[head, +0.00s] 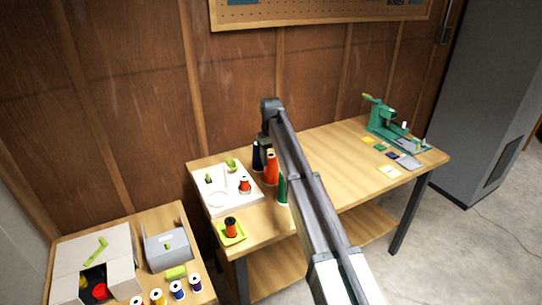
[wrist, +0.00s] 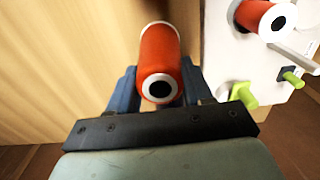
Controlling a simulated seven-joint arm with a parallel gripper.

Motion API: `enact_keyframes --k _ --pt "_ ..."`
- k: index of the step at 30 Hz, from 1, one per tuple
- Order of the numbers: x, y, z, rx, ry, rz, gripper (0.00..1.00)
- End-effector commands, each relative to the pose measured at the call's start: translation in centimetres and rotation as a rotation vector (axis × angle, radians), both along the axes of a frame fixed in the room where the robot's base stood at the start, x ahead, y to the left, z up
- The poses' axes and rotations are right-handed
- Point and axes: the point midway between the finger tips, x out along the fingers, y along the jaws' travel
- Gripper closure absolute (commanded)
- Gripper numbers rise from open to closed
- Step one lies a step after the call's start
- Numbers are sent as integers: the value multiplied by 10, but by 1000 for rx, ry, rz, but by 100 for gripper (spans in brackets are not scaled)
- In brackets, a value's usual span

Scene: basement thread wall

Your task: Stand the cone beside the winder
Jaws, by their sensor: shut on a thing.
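An orange-red thread cone (head: 271,168) is in my gripper near the left end of the workbench. In the wrist view the orange cone (wrist: 160,60) sits between the two blue-grey fingers of my gripper (wrist: 160,88), its dark-holed top facing the camera. Its white-rimmed far end is near the wooden surface; I cannot tell if it touches. In the head view my arm partly hides the gripper. A white board (head: 218,207) with a red spool, a ring and lime knobs lies left of the cone. A green machine (head: 385,121) stands at the right end. I cannot tell which is the winder.
A navy cone (head: 257,157) and a green cone (head: 282,188) stand close to the orange one. A small orange spool (head: 231,226) sits on a lime coaster. The bench middle (head: 343,160) is clear. A lower table at left holds boxes and several spools.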

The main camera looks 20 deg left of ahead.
Motion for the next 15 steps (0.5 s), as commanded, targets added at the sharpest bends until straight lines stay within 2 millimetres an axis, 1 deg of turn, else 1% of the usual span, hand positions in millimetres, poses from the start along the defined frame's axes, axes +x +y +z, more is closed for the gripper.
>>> enact_keyframes --k 6,14,15 --pt "0 0 -6 0 0 0 74" --pt "0 0 -7 0 0 0 74" --pt "0 0 -7 0 0 0 49"
